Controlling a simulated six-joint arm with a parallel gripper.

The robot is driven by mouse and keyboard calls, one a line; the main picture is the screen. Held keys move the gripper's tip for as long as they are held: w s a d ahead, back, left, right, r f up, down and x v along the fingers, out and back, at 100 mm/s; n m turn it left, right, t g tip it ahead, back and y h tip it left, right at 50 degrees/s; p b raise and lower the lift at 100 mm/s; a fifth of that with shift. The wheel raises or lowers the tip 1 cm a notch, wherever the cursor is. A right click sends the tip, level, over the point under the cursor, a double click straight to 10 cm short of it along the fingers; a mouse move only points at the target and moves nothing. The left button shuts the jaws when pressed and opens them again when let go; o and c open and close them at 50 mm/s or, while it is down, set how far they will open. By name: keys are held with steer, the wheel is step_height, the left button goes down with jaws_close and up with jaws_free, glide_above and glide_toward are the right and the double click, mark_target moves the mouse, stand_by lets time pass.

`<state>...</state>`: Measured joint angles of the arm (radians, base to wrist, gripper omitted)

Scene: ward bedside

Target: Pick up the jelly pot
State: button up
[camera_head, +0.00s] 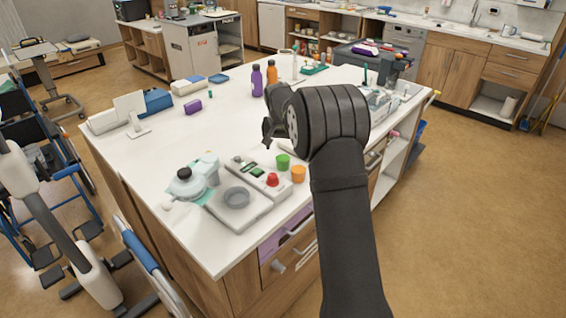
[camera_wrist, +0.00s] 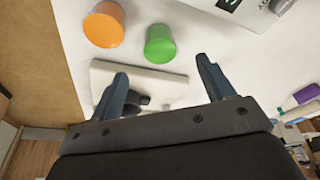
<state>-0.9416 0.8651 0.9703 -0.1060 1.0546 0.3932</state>
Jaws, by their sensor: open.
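A small green pot (camera_head: 283,162) and a small orange pot (camera_head: 298,174) stand side by side on the white counter near its front right edge. A small red pot-like item (camera_head: 272,180) sits just left of them, at the tray. No label shows which is the jelly pot. In the wrist view, the green pot (camera_wrist: 160,44) is just beyond the fingertips, and the orange pot (camera_wrist: 104,24) is up and to the left. My gripper (camera_wrist: 162,70) is open, its fingers apart with nothing held. In the head view it hangs above the counter, behind the pots, partly hidden by my wrist.
Purple (camera_head: 257,82) and orange (camera_head: 271,75) bottles stand at the back.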

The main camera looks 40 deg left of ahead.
mark_target(283, 156)
steer(key=shift+w+x, duration=0.2)
steer(key=shift+x, duration=1.7)
steer(key=shift+w+x, duration=0.15)
steer(key=shift+x, duration=1.7)
steer(key=shift+a+r, duration=0.1)
steer(key=shift+a, duration=0.1)
steer(key=c, duration=1)
